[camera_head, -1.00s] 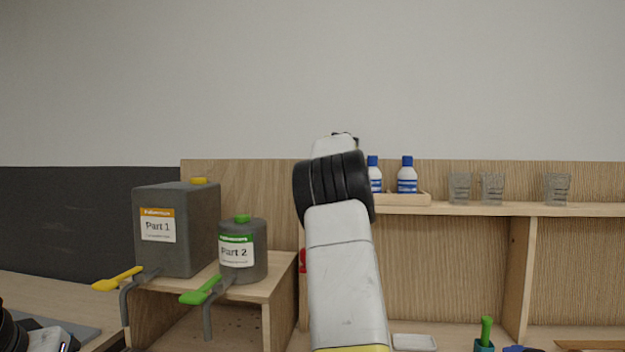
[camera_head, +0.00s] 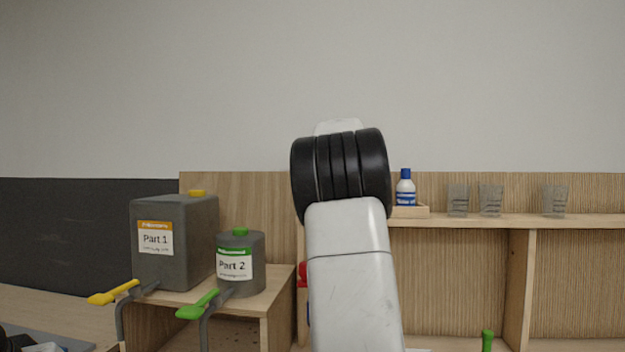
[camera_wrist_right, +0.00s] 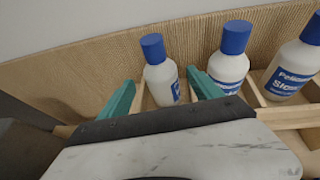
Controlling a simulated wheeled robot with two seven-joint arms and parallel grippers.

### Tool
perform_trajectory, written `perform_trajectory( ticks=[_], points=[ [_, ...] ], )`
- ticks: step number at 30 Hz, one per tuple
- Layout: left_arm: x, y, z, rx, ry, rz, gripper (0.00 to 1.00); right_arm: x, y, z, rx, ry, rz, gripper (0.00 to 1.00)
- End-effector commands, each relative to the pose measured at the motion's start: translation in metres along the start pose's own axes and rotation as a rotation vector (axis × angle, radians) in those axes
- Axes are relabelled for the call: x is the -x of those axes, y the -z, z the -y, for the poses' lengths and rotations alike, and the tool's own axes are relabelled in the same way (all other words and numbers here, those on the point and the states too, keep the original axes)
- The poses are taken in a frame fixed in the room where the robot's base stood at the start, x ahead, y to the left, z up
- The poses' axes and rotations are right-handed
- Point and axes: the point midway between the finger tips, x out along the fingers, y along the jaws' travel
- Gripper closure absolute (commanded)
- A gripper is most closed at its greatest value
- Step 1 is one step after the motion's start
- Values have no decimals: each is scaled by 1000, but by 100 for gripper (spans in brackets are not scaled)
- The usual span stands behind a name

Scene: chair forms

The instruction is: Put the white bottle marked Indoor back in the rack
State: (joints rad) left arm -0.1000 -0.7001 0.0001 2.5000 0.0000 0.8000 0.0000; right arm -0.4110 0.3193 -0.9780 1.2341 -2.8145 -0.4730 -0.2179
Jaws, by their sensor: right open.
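In the right wrist view a white bottle (camera_wrist_right: 161,82) with a blue cap stands upright in the left part of the wooden rack (camera_wrist_right: 291,117). Its label is only partly visible, and I cannot read Indoor on it. My right gripper (camera_wrist_right: 160,80) is open, with one teal finger on each side of this bottle. Contact cannot be told. In the head view my right arm hides that gripper and the left part of the rack (camera_head: 422,212). No left gripper fingers show.
Two more blue-capped bottles, a middle one (camera_wrist_right: 229,58) and a right one (camera_wrist_right: 294,62), stand in the rack to the right. Several clear glasses (camera_head: 490,200) stand on the shelf (camera_head: 480,220). Two grey containers, Part 1 (camera_head: 172,240) and Part 2 (camera_head: 241,264), stand at left.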

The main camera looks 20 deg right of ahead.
Motion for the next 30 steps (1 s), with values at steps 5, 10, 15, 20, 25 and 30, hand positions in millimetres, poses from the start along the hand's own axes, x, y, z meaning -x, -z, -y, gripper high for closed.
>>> perform_trajectory(
  ticks=[5,10,15,20,25,30],
  points=[
    [0,0,0,0,0,0,46,21,0,-3,2,-4,0,26],
    [0,0,0,0,0,0,46,34,0,-1,1,-2,0,26],
    [0,0,0,0,0,0,46,39,0,0,0,-1,-1,26],
    [0,0,0,0,0,0,46,40,1,1,-1,0,-1,26],
    [0,0,0,0,0,0,46,40,1,1,-1,0,-1,26],
    [0,0,0,0,0,0,46,40,1,1,-1,0,-1,26]
  ],
)
